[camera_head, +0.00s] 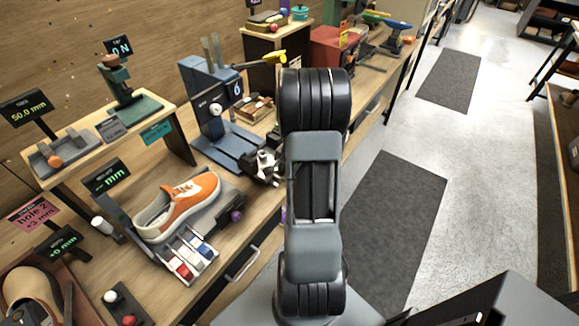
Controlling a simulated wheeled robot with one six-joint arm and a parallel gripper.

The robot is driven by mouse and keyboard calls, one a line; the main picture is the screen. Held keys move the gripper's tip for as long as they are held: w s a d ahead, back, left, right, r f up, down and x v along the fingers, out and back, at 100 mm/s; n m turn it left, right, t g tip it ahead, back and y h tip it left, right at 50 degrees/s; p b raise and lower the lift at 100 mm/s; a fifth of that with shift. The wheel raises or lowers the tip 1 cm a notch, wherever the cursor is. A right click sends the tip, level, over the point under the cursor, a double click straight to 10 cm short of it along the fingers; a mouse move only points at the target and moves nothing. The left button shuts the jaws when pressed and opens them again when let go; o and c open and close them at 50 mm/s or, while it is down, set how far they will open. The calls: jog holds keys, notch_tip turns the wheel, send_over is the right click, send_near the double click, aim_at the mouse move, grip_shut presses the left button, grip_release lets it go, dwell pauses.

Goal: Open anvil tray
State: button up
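A blue bench press (212,110) marked "6" stands on the wooden workbench at upper centre-left. Its flat blue base (232,150) reaches forward. My gripper (264,164) is at the right end of this base, small and partly behind my dark arm. I cannot tell whether it touches the base or whether its fingers are open. No part is labelled as the anvil tray, so I cannot tell for sure which piece it is. A small wooden tray (244,113) with brown pieces lies behind the press base.
An orange sneaker (181,203) rests on a grey fixture at left, with red, white and blue blocks (190,257) in front. A drawer handle (242,265) sticks out of the bench front. Dark mats (395,215) lie on the open floor at right.

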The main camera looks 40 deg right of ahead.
notch_tip(320, 180, up, 14)
jog(key=s, duration=0.2)
jog(key=shift+s+d+f, duration=0.2)
jog(key=shift+d, duration=0.05)
dwell(0.7)
